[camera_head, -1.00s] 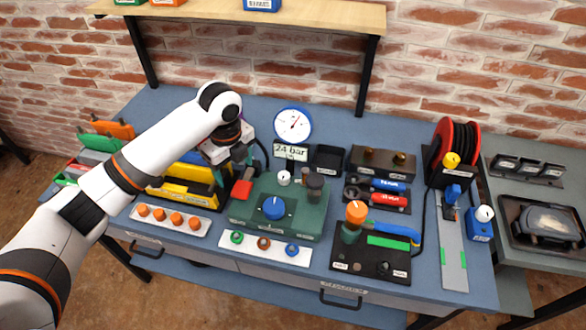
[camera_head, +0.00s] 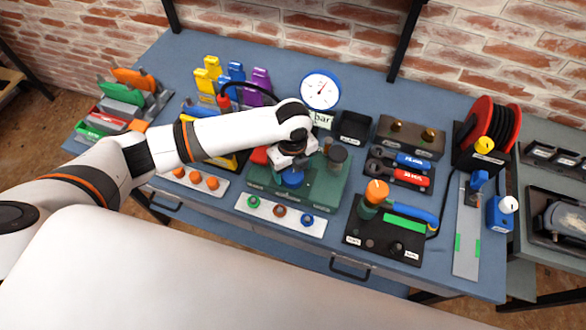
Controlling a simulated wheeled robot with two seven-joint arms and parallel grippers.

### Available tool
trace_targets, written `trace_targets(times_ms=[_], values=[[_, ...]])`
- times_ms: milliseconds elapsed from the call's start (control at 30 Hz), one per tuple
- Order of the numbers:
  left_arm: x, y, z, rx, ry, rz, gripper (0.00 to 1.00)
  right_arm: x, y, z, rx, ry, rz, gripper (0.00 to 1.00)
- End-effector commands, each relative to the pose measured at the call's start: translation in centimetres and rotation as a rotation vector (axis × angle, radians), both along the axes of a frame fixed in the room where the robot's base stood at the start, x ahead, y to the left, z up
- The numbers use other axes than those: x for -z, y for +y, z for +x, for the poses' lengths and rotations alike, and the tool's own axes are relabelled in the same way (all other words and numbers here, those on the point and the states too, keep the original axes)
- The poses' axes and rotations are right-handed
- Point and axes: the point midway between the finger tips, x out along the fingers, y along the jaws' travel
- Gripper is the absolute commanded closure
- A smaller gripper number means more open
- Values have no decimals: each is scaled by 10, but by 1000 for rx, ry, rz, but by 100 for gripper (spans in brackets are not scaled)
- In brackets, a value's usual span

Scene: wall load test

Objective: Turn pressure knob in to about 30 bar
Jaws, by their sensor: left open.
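The blue pressure knob (camera_head: 292,178) sits on the green pump unit (camera_head: 322,194) at the middle of the bench. My left gripper (camera_head: 291,165) is directly over the knob, pointing down, and hides its upper part. Its fingers are open; whether they touch the knob cannot be told. My right gripper is not in view.
A dark cylinder (camera_head: 338,157) stands on the unit just right of my gripper. A white strip (camera_head: 281,216) with coloured rings lies in front. A black board (camera_head: 384,228) with an orange-topped tool stands to the right.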

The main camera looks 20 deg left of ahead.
Motion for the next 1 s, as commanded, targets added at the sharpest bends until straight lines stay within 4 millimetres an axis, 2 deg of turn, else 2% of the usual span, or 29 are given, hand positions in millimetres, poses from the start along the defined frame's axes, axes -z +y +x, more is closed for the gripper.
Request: trace_targets(times_ms=[200, 467, 767, 1000], values=[[16, 0, 0, 0, 0, 0, 27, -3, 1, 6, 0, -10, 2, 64], [18, 0, 0, 1, -1, 0, 27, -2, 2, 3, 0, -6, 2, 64], [17, 0, 0, 1, -1, 1, 71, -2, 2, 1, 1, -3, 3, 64], [17, 0, 0, 23, -1, 1, 71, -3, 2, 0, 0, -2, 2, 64]])
